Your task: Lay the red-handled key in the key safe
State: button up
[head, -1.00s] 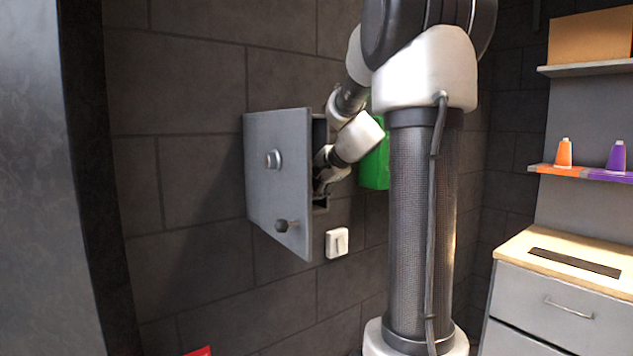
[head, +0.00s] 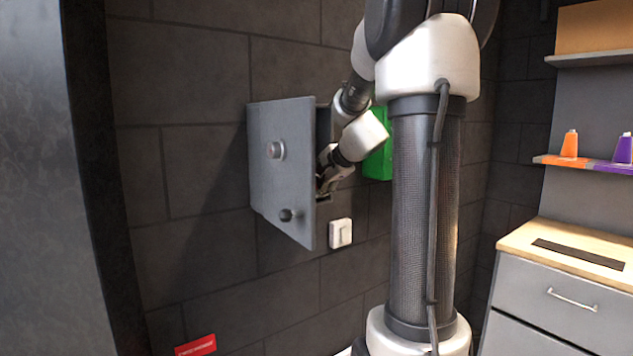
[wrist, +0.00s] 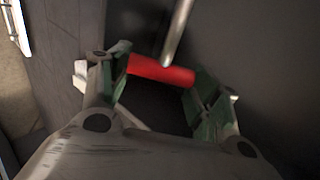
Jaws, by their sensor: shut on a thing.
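The key safe is a grey wall box; its door (head: 283,185) stands open toward me in the head view and hides much of the inside. My gripper (head: 326,184) is at the box opening, partly hidden behind the door edge. In the wrist view my gripper (wrist: 160,84) is shut on the red handle of the key (wrist: 160,70), which lies crosswise between the green-padded fingers. A grey metal shaft rises from the handle toward the top of the picture. Dark grey surfaces lie around and behind the key.
A white switch (head: 340,233) is on the wall below the safe. A green box (head: 379,160) hangs right of it, behind my arm.

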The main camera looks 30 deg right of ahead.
jog(key=o, duration=1.1)
jog(key=shift+o, duration=0.2)
jog(key=v, duration=1.2)
jog(key=s+a+f+n+g, duration=0.3)
jog(key=s+a+f+n, duration=0.3)
jog(key=s, duration=0.4)
jog(key=s+a+f+n+g, duration=0.3)
jog(key=s+a+f+n, duration=0.4)
jog(key=s+n, duration=0.4)
jog(key=shift+s+a+f+n+g, duration=0.2)
jog(key=shift+a+f+n+g, duration=0.15)
jog(key=shift+a, duration=0.3)
